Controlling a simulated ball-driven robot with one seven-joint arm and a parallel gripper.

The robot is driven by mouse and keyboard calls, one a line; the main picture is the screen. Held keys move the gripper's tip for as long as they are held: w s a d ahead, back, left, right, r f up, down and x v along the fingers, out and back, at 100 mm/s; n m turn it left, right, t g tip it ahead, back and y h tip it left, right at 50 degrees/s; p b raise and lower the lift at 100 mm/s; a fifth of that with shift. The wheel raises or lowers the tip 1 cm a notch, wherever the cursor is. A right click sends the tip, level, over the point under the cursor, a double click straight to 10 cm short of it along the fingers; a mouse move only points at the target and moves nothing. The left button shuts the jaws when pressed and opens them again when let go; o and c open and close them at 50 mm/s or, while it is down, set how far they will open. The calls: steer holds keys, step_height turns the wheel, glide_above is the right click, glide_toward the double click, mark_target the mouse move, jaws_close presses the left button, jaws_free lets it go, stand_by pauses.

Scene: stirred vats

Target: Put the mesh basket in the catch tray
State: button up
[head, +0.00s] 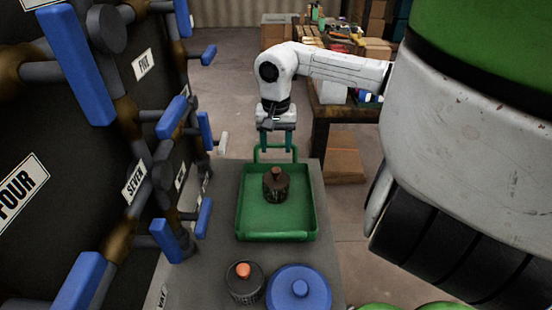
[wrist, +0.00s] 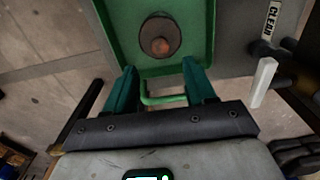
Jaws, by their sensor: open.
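A dark brown mesh basket (head: 276,188) with a copper-coloured knob stands upright inside the green catch tray (head: 241,205). In the wrist view the basket (wrist: 174,30) sits on the tray floor, clear of the tray wall (wrist: 190,68). My gripper (head: 277,142) is open and empty at the far end of the tray. Its teal fingers (wrist: 163,82) are apart, with the tray's green end handle showing between them in the wrist view. I cannot tell whether they touch it. The gripper is clear of the basket.
A dark round container (head: 244,288) with an orange knob and a blue knobbed lid (head: 300,290) are on the grey bench (head: 205,260) near me. Dark vats with blue-handled valves (head: 180,248) crowd the left side. A cluttered wooden table (head: 325,115) stands behind.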

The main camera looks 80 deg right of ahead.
steer(key=shift+r, duration=1.8)
